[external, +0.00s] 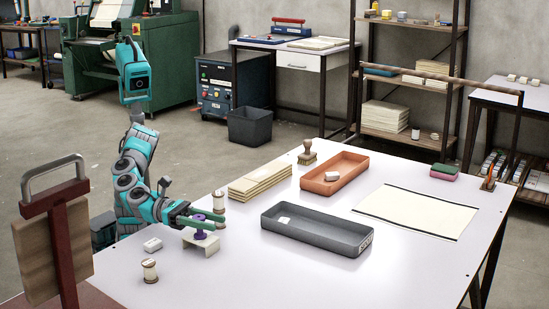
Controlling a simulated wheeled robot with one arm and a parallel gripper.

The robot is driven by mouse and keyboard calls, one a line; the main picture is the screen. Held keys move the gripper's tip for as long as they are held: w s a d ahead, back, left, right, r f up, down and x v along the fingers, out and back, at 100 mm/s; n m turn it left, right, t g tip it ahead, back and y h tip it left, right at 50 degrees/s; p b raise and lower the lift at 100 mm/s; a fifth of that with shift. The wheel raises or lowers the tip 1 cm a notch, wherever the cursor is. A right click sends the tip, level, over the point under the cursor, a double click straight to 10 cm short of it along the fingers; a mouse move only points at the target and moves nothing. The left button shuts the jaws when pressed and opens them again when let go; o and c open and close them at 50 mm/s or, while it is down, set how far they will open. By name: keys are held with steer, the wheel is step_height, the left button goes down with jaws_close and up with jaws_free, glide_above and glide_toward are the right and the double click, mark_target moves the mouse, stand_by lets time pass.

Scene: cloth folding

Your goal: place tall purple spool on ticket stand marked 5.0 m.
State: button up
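The purple spool (201,235) is upright at the top of a small off-white stand (207,247) near the table's left side. Whether it rests on the stand or hangs just above it is too small to tell. Any marking on the stand is not legible. My gripper (206,220) reaches in from the left at the spool's height, with its green fingers around the upper part of the spool. The fingers hide part of the spool, and whether they press on it is not clear.
A cream spool (219,201) stands close behind my gripper. Another spool (149,271) and a white block (153,245) are at the near left. A grey tray (318,236), an orange tray (334,174) and stacked boards (260,181) lie farther off. The table's front right is clear.

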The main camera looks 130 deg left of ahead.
steer(key=o, duration=0.4)
steer(key=shift+c, duration=0.2)
steer(key=shift+r, duration=0.15)
steer(key=shift+r+p, duration=0.2)
steer(key=shift+p, duration=0.25)
steer(key=s, duration=0.4)
steer(key=s+d, duration=0.1)
steer(key=s, duration=0.3)
steer(key=s+d, duration=0.1)
steer(key=s, duration=0.2)
steer(key=shift+s+d+f, duration=0.15)
steer(key=shift+s+f, duration=0.05)
steer(key=shift+s, duration=0.2)
